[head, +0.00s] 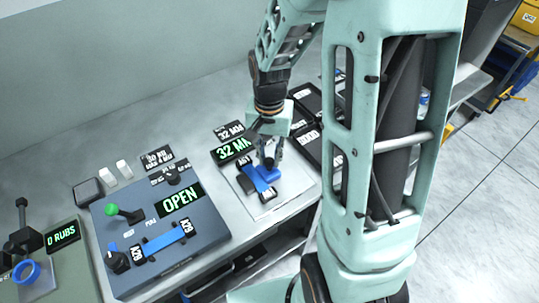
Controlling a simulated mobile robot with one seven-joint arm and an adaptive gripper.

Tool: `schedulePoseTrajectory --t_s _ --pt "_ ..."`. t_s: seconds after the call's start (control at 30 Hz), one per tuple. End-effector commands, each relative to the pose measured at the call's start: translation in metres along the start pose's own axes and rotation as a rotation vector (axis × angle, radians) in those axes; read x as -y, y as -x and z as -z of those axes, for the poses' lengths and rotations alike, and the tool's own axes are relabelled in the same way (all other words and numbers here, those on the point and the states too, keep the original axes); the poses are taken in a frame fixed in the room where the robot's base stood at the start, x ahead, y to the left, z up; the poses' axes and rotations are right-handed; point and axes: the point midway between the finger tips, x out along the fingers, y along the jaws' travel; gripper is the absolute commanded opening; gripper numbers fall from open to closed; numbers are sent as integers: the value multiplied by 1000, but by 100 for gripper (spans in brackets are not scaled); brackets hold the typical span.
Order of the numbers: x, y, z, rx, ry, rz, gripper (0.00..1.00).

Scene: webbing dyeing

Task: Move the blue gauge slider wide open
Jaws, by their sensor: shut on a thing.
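The blue gauge slider (265,175) sits on a pale plate (277,203) at the right of the bench. My gripper (268,162) points down at it from above and is shut on it. The fingers and arm hide part of the gauge. A display (234,150) behind it reads 32 MM, though my arm cuts off its right end.
Left of the gauge stands a grey-blue control box (204,243) with a green-knobbed lever (112,210), a blue bar (164,242) and an OPEN display (180,200). A blue ring (27,271) is at far left.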

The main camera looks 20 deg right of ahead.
Motion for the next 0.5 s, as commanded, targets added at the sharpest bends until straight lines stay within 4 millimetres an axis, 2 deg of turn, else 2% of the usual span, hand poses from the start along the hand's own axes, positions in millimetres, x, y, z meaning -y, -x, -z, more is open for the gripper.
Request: schedulePoseTrajectory --t_s 0.33,0.5 --pt "-2 0 2 -1 -1 0 0" --pt "-21 1 21 -1 -5 0 0"
